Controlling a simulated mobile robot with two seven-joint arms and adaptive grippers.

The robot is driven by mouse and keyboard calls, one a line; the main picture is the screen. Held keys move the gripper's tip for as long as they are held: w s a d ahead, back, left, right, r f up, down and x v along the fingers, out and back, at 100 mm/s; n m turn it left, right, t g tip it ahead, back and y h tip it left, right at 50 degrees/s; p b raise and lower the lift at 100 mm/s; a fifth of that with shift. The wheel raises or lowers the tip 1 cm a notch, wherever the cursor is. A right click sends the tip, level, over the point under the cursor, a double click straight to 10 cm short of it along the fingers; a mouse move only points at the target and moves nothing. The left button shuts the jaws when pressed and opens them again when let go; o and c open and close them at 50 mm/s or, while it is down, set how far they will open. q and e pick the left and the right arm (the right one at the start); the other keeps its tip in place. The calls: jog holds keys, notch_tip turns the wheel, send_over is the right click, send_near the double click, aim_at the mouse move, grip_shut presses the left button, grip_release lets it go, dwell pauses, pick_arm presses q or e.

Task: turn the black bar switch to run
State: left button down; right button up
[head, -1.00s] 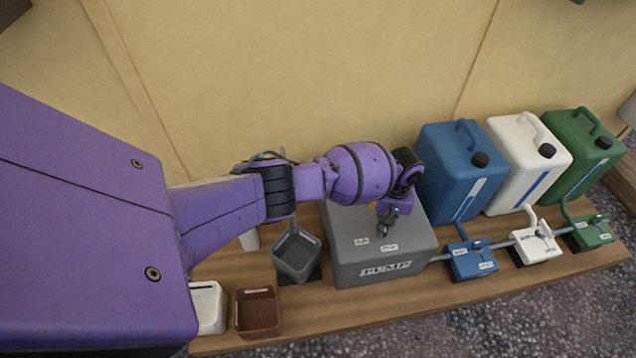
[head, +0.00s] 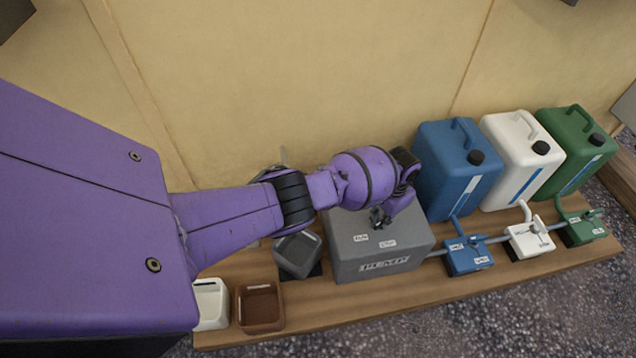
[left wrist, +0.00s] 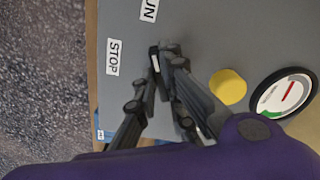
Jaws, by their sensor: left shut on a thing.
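The grey pump box (head: 345,262) stands on the wooden bench, with RUN and STOP labels on its top. My left gripper (head: 378,216) is over the box top, behind the labels. In the left wrist view my left gripper (left wrist: 162,60) is shut on the black bar switch (left wrist: 155,62). The bar is mostly hidden by the fingers, and a pale mark shows on it. The STOP label (left wrist: 113,57) is left of the bar and the RUN label (left wrist: 149,9) is above it. The bar seems to lie nearer the RUN direction, but its exact angle is unclear. My right gripper is out of view.
A yellow button (left wrist: 228,86) and a round gauge (left wrist: 284,96) are right of the fingers. Blue (head: 458,170), white (head: 520,160) and green (head: 572,152) canisters stand right of the box, with valve blocks before them. Small open bins (head: 259,306) stand left.

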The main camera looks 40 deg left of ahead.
pick_arm(q)
jog(key=shift+m, duration=0.7)
jog(key=c, duration=1.8)
grip_release()
jog(key=shift+c, duration=0.2)
jog(key=shift+w+r, duration=0.1)
jog(key=shift+r, duration=0.5)
notch_tip(320, 180, up, 11)
jog(key=shift+f, duration=0.1)
